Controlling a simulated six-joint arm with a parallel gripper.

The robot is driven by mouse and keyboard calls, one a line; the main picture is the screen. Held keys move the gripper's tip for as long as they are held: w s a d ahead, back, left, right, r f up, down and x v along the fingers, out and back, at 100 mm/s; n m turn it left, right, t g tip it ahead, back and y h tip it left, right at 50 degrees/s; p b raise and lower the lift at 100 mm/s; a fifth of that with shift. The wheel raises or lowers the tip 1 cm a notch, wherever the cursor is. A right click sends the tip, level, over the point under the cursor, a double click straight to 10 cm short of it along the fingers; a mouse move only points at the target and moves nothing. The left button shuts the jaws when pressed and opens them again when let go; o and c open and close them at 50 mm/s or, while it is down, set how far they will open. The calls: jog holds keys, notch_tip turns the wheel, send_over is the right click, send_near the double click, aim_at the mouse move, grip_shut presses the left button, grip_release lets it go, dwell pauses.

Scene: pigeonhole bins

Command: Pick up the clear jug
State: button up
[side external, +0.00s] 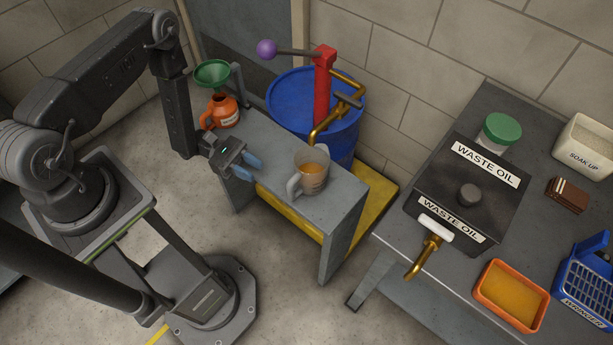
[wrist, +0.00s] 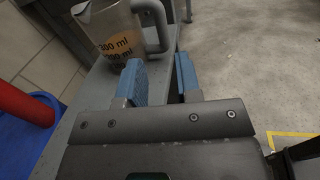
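The clear jug (side external: 313,172) stands upright on the grey bench, with amber liquid in it and its handle toward my gripper. In the wrist view the jug (wrist: 112,38) is at the top left, cut off by the top edge, with ml markings showing. Its handle (wrist: 163,38) lies ahead of the gap between my fingers. My gripper (side external: 251,169) is open and empty, to the left of the jug in the side view and apart from it. Its two blue fingers (wrist: 160,68) show a clear gap.
An orange jug (side external: 222,110) with a green funnel (side external: 212,74) stands at the bench's far left end. A blue drum (side external: 290,97) with a red pump (side external: 323,85) is behind the bench. A black waste oil box (side external: 436,185) sits on the right table.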

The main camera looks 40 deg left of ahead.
aim_at(305, 178)
jog(key=d, duration=0.4)
jog(key=w+d, duration=0.1)
jog(key=d, duration=0.4)
jog(key=w+d, duration=0.1)
jog(key=d, duration=0.3)
jog(key=shift+w+d+f, duration=0.2)
jog(key=shift+d+f, duration=0.05)
jog(key=shift+d, duration=0.05)
jog(key=shift+c, duration=0.2)
grip_shut()
